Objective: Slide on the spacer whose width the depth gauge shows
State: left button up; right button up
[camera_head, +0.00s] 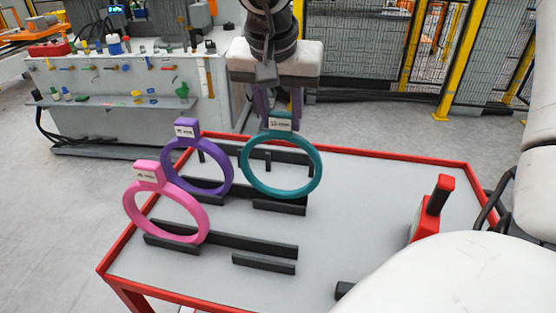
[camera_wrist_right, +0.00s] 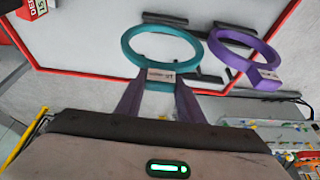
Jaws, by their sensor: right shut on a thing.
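My right gripper (camera_head: 281,112) is shut on the label tab of the teal ring spacer (camera_head: 245,165). The ring hangs upright below the fingers, over the black rack rails; I cannot tell whether it touches them. The wrist view shows the fingers (camera_wrist_right: 158,98) on either side of the teal ring's (camera_wrist_right: 128,45) tab. A purple ring (camera_head: 228,172) and a pink ring (camera_head: 131,205) stand in the rack to the left. Their label text is too small to read. My left gripper is out of view.
The rings stand on a red-edged grey table (camera_head: 350,185). A red block with a black handle (camera_head: 437,200) stands at its right. The table middle is clear. A workbench (camera_head: 130,110) with small parts is behind left, and yellow-posted fencing (camera_head: 410,45) at the back.

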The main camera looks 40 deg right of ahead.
jog(key=shift+r+p, duration=1.85)
jog(key=shift+r, duration=0.75)
jog(key=shift+f, duration=0.1)
